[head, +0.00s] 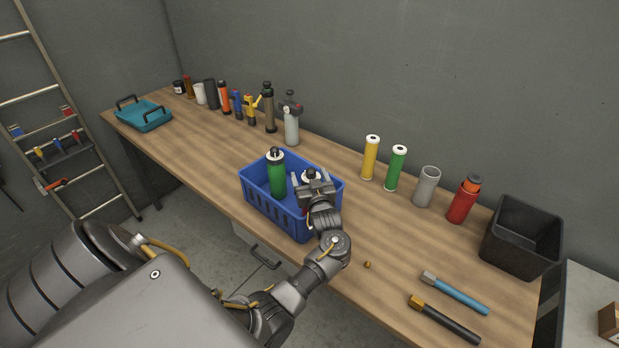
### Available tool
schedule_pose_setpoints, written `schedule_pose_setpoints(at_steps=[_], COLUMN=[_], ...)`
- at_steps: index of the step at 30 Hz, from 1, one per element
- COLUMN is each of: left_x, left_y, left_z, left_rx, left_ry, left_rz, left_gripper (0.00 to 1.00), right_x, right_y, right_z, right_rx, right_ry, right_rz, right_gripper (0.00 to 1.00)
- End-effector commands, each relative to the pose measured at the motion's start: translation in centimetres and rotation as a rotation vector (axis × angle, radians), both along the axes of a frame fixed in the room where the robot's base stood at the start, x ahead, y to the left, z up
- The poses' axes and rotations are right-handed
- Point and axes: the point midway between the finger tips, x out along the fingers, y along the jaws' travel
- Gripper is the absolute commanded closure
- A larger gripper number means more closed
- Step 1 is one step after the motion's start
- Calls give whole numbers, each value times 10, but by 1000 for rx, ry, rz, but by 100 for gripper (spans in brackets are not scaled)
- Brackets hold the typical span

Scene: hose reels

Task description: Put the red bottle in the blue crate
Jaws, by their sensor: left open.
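The blue crate (272,211) stands on the workbench near its front edge, at the middle of the view. A green bottle (277,178) with a dark cap stands upright in its left part. My left gripper (312,186) is over the right part of the crate, with its jaws open. A bottle cap shows between or just behind the jaws, and a small patch of red shows below them, so a red bottle seems to be in the crate there. The gripper hides most of it, and I cannot tell whether they touch. My right gripper is not in view.
A red cylinder (463,201) with an orange top stands right of a grey cup (426,187). Yellow (370,160) and green (395,170) tubes stand behind the crate. A black bin (522,238) is at right, with two handled tools (455,293) in front. Several bottles line the back left.

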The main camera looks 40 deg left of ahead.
Motion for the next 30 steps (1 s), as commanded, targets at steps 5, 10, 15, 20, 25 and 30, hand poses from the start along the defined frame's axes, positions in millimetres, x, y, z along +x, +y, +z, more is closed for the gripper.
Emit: schedule_pose_setpoints(at_steps=[5, 10, 15, 20, 25, 30], left_x=[-12, -30, -42, -46, -46, -46], left_y=[-16, -40, -55, -60, -60, -60], left_z=[-2, -1, 0, 2, 2, 2], left_rx=[-3, -3, -1, 0, 1, 1], left_ry=[-2, -3, -1, -1, -1, -1], left_rz=[0, -1, -1, 0, 0, 0], left_gripper=[23, 23, 23, 23, 23, 23], right_x=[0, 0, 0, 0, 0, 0], right_y=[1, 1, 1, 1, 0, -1], right_z=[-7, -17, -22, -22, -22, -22], right_rx=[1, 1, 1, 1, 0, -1], right_ry=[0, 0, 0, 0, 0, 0], right_rz=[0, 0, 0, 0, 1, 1], right_gripper=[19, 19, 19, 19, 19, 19])
